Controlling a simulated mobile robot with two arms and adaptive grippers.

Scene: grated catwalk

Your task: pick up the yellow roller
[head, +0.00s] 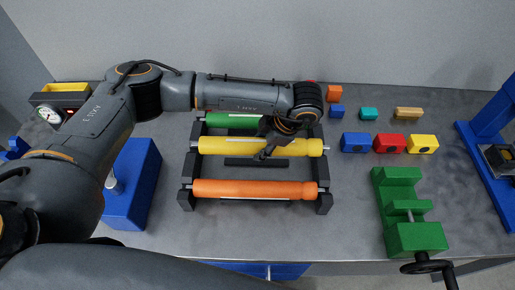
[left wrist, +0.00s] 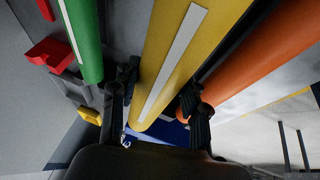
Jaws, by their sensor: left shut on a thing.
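The yellow roller (head: 228,146) is the middle one of three rollers on a black rack (head: 187,168), with the green roller (head: 230,120) behind it and the orange roller (head: 250,188) in front. My left gripper (head: 267,141) is over the yellow roller, right of its middle, shut on it. In the left wrist view, the yellow roller (left wrist: 208,45) with its white stripe passes between the two fingers (left wrist: 160,92). Its ends still appear level with the rack's side supports; I cannot tell whether it is raised. My right gripper is not in view.
Several small coloured blocks (head: 389,143) stand right of the rack. A green vise (head: 408,238) is at the front right, and a blue machine (head: 490,120) at the right edge. A blue box (head: 130,185) stands left of the rack.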

